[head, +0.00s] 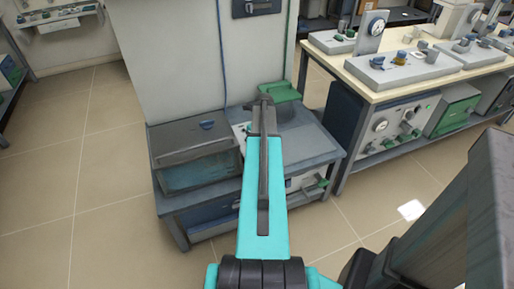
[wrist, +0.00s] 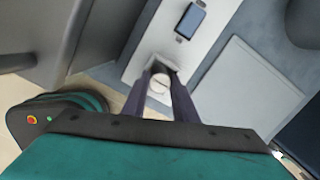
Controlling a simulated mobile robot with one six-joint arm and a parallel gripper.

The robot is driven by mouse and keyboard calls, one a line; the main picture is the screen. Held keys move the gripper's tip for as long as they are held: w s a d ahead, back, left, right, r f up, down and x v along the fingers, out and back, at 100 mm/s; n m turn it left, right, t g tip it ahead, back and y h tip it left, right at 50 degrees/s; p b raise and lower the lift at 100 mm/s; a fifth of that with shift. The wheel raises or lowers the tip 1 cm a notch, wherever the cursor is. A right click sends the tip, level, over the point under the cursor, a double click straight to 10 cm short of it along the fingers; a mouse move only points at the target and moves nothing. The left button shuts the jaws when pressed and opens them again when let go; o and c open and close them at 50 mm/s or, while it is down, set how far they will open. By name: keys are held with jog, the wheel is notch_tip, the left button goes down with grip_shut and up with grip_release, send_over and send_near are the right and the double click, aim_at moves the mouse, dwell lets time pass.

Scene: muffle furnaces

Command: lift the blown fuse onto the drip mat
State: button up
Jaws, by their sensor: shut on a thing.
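My gripper (head: 263,103) is over the low bench beside the wall column. In the wrist view its dark fingers (wrist: 162,76) are shut on a small pale round-ended piece, which I take to be the blown fuse (wrist: 160,83). My arm hides the fuse in the head view. A flat light-grey square (wrist: 245,85) lies to the right of the fingers in the wrist view, apart from the fuse. It may be the drip mat, but I cannot tell for sure.
A grey muffle furnace (head: 195,162) stands left of my gripper on the low bench. A green block or tray (head: 282,92) is just behind it. A pale panel with a blue rectangle (wrist: 190,21) shows ahead. A workbench with instruments (head: 400,75) stands right; floor is clear left.

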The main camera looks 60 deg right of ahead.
jog(key=shift+r, duration=0.7)
jog(key=shift+s+a+r, duration=0.1)
jog(key=shift+s+r, duration=0.1)
jog(key=shift+r, duration=0.7)
jog(key=s+a, duration=0.3)
jog(key=s, duration=0.4)
jog(key=s+a+r, duration=0.1)
jog(key=s+a, duration=0.3)
jog(key=s, duration=0.3)
jog(key=shift+r+b, duration=0.2)
jog(key=shift+b, duration=0.25)
jog(key=shift+w, duration=0.15)
